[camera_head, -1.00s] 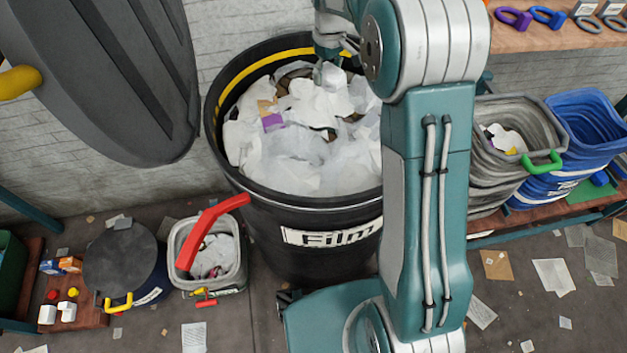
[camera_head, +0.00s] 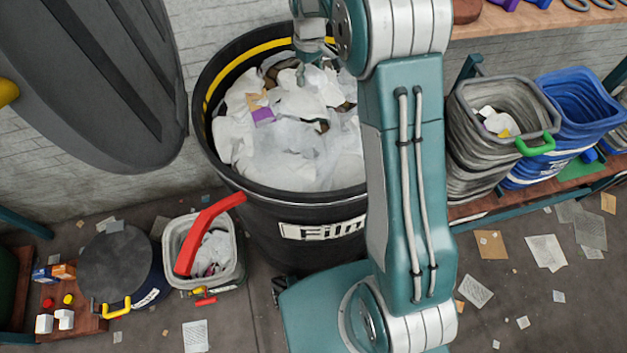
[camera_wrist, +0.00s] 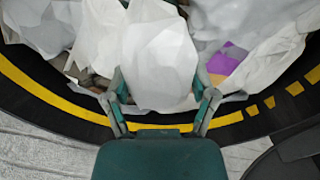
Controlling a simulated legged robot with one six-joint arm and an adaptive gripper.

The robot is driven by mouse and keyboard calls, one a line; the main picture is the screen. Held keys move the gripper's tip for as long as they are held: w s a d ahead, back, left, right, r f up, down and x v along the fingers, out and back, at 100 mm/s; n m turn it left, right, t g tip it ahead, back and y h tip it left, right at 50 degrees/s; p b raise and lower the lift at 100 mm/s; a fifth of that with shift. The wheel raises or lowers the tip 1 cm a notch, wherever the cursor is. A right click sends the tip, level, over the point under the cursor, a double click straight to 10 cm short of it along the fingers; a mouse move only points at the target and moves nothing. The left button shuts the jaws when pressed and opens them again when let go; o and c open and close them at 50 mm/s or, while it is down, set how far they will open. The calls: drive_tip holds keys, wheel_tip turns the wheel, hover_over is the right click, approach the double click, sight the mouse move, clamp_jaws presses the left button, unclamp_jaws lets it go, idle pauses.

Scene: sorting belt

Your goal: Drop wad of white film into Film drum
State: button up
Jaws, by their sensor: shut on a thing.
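The Film drum (camera_head: 300,205) is a tall black bin with a yellow band inside its rim and a "Film" label. It is heaped with white film and some paper scraps. In the wrist view, the wad of white film (camera_wrist: 158,62) is a pale faceted lump between the two fingers of my gripper (camera_wrist: 162,102). My gripper is shut on it. In the head view my gripper (camera_head: 312,68) points down inside the far part of the drum's mouth, at the heap. The wad blends with the white film there, so whether it touches the heap is unclear.
A large dark grey lid-like panel (camera_head: 95,75) stands at the upper left. A small grey bin with a red handle (camera_head: 208,235) stands beside the drum. Grey (camera_head: 475,150) and blue (camera_head: 575,125) bins stand on the right shelf. Paper scraps litter the floor.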

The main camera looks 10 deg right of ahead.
drive_tip(key=shift+d+f, duration=0.1)
drive_tip(key=shift+f, duration=0.3)
drive_tip(key=o, duration=0.6)
drive_tip(key=shift+o, duration=0.2)
drive_tip(key=shift+r, duration=0.1)
wheel_tip(320, 180, up, 12)
drive_tip(key=shift+f, duration=0.15)
